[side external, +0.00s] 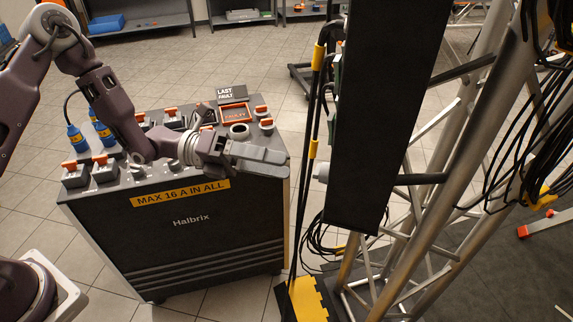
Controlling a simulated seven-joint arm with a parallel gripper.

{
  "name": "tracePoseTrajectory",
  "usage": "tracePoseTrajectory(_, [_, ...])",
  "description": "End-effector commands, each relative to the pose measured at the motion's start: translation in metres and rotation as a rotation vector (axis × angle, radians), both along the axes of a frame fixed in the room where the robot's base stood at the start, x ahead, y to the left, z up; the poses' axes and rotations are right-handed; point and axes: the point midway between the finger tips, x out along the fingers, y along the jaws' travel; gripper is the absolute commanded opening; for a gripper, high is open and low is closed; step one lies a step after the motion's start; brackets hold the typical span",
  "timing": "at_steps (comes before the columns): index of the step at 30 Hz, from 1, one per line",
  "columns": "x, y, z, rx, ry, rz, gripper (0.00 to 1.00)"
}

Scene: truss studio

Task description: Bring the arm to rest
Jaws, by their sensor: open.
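My gripper (275,160) is at the end of my purple-grey arm, over the front right part of the top of the black power distribution box (180,255). It points to the right, toward the black panel on the truss, with a gap between them. The jaws are open and seen nearly side-on, and I see nothing held in them. The arm and wrist hide part of the box's top.
The box top carries several orange-levered sockets (104,168), blue plugs (75,137) and a "LAST FAULT" sign (231,94). To the right stand a black panel (385,110), hanging cables and a metal truss (450,200). Tiled floor (230,55) lies open behind the box.

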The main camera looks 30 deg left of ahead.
Motion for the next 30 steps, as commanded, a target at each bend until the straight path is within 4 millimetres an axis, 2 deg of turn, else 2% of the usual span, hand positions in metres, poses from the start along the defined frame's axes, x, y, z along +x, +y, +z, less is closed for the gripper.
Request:
tracePoseTrajectory(8, [0.0, 0.0, 0.0, 0.0, -0.001, 0.0, 0.56])
tracePoseTrajectory(11, [-0.007, -0.004, 0.01, 0.037, -0.071, -0.044, 0.56])
tracePoseTrajectory(14, [-0.041, -0.014, 0.039, 0.171, -0.328, -0.215, 0.56])
tracePoseTrajectory(18, [-0.116, -0.014, 0.072, 0.453, -0.867, -0.599, 0.56])
tracePoseTrajectory(20, [-0.148, -0.003, 0.08, 0.574, -1.098, -0.778, 0.56])
tracePoseTrajectory(21, [-0.167, 0.007, 0.084, 0.655, -1.249, -0.901, 0.56])
tracePoseTrajectory(24, [-0.206, 0.043, 0.092, 0.86, -1.6, -1.22, 0.56])
tracePoseTrajectory(27, [-0.231, 0.087, 0.101, 1.057, -1.877, -1.535, 0.56])
tracePoseTrajectory(30, [-0.246, 0.125, 0.112, 1.221, -2.049, -1.804, 0.56])
